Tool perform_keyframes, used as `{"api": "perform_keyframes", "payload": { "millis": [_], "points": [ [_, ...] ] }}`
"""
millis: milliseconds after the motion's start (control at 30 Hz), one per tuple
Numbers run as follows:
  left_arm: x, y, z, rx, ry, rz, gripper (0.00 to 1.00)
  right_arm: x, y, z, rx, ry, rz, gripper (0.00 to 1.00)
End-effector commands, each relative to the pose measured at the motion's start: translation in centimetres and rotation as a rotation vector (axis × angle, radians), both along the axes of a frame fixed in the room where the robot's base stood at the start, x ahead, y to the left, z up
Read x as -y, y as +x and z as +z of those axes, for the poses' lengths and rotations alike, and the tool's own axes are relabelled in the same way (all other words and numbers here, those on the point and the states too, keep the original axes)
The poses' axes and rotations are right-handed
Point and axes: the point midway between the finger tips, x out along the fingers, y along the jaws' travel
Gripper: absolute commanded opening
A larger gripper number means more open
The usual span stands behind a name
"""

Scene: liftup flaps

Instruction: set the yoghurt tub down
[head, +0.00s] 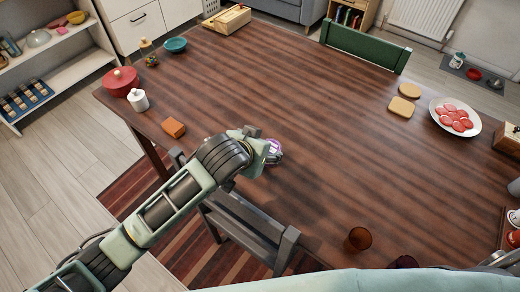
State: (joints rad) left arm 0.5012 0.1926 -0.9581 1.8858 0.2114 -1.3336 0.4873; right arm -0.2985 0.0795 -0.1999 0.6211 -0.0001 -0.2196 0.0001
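The yoghurt tub (273,147), small with a white and purple top, shows at the end of my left arm, over the near left part of the wooden table (330,125). My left gripper (270,153) is at the tub and appears shut on it. The wrist and the fingers hide most of the tub. I cannot tell whether its base touches the table top. My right gripper is not in view.
An orange-brown block (174,127), a white jar (138,100) and a red pot (121,82) stand along the left edge. A plate of red slices (455,116) is at the right. A brown cup (359,239) stands near the front. The table's middle is clear.

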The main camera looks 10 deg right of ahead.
Motion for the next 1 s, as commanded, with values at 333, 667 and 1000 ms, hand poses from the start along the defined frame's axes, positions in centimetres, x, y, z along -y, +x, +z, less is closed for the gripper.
{"api": "perform_keyframes", "payload": {
  "millis": [333,667,1000],
  "points": [
    [1.3,1.3,-2.6,-0.016,0.007,0.000,0.65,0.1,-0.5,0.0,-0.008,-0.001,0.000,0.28],
    [3.3,3.1,-5.7,-0.013,0.005,0.000,0.65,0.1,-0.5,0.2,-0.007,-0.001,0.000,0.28],
    [3.5,3.4,-6.1,-0.012,0.004,-0.001,0.63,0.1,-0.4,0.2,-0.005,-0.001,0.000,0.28]
  ]
}}
